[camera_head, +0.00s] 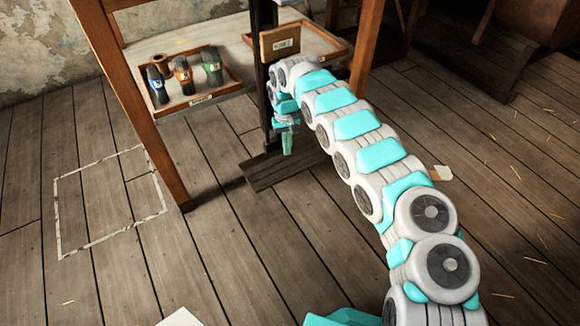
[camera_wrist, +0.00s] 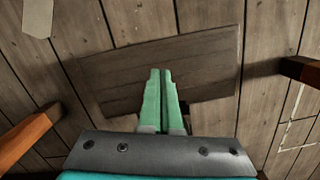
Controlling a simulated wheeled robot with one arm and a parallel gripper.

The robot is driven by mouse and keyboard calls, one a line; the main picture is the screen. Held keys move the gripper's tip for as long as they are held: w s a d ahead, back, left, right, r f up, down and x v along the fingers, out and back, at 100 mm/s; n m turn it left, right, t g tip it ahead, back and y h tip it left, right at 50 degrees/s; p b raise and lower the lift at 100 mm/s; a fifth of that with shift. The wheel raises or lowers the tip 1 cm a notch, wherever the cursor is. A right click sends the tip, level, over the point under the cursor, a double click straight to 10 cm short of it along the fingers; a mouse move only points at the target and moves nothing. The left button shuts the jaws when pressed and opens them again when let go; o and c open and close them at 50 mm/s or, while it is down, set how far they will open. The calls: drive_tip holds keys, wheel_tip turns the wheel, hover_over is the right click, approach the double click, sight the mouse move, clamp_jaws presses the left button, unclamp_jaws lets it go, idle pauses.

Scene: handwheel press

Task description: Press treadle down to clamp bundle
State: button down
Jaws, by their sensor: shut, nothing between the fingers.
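The treadle (camera_head: 265,177) is a dark, flat wooden board low at the floor, below the press frame. It fills the middle of the wrist view (camera_wrist: 208,62). My gripper (camera_head: 287,150) points down over the treadle with its green fingers shut together and empty. In the wrist view my fingertips (camera_wrist: 160,72) lie over the middle of the board. I cannot tell whether they touch it or are still above it. I cannot make out a bundle in either view; my arm covers part of the press.
A shelf tray (camera_head: 205,93) with several small bottles stands behind, left of the dark upright post (camera_head: 264,90). A wooden leg (camera_head: 150,130) stands left of the treadle. A white-outlined floor square (camera_head: 110,200) is clear. Pale paper (camera_head: 441,173) lies right of my arm.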

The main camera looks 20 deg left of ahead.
sight(289, 168)
drive_tip(key=shift+w+r, duration=0.25)
drive_tip(key=shift+w, duration=0.1)
drive_tip(key=shift+f, duration=0.1)
drive_tip(key=f+b, duration=0.1)
drive_tip(key=f, duration=0.3)
drive_tip(key=f+b, duration=0.1)
drive_tip(key=f, duration=0.1)
drive_tip(key=shift+s+d+f+b, duration=0.15)
drive_tip(key=shift+s+f+b, duration=0.1)
drive_tip(key=shift+s+b, duration=0.05)
drive_tip(key=shift+f, duration=0.15)
drive_tip(key=shift+f, duration=0.1)
